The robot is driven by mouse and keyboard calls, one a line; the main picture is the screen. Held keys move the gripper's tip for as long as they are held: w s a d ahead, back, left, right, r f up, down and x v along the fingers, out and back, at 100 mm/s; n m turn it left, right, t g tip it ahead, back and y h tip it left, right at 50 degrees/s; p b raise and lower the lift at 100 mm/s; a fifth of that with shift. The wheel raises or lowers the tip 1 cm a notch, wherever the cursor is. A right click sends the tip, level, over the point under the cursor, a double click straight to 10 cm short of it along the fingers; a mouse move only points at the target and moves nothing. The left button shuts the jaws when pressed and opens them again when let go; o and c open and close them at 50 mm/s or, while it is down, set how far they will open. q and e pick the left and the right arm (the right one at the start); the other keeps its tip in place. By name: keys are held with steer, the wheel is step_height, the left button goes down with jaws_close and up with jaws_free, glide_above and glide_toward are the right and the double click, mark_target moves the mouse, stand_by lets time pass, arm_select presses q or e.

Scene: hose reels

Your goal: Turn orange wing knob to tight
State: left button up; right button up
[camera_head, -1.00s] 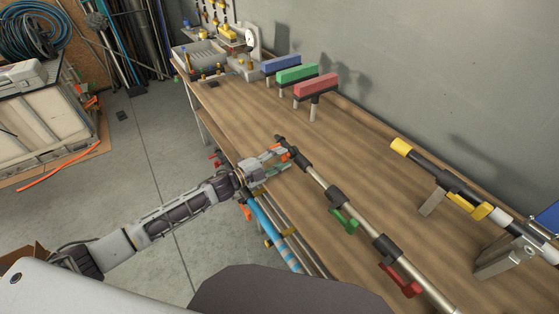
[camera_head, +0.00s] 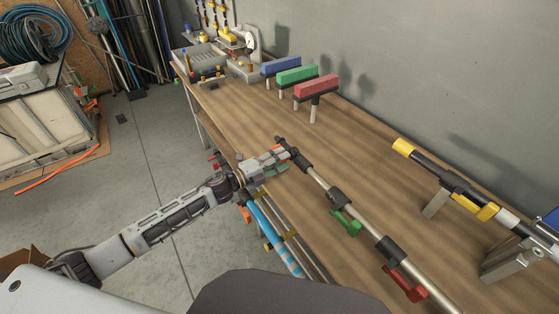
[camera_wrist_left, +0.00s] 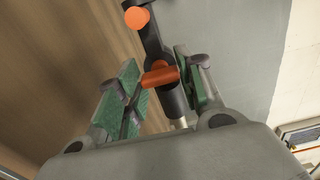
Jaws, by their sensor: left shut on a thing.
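The orange wing knob (camera_wrist_left: 160,76) sits on a dark collar of the pole at the bench's front edge. In the wrist view it lies between the green-padded fingers of my left gripper (camera_wrist_left: 155,92). In the head view my left gripper (camera_head: 278,158) is at the far end of this pole, shut on the knob, which it partly hides (camera_head: 279,149). The pole (camera_head: 318,178) also carries a green wing knob (camera_head: 347,224) and a red wing knob (camera_head: 404,282) nearer to me. My right gripper is not in view.
A second pole with yellow parts (camera_head: 487,212) rests on metal stands at the right. Blue, green and red blocks (camera_head: 316,86) stand on posts at the back. Blue and metal tubes (camera_head: 272,236) lie below the bench edge. The middle of the wooden bench (camera_head: 375,175) is clear.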

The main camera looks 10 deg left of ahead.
arm_select(q)
steer(key=o, duration=0.7)
steer(key=shift+o, duration=0.2)
steer(key=v, duration=1.2)
stand_by(0.6)
stand_by(0.4)
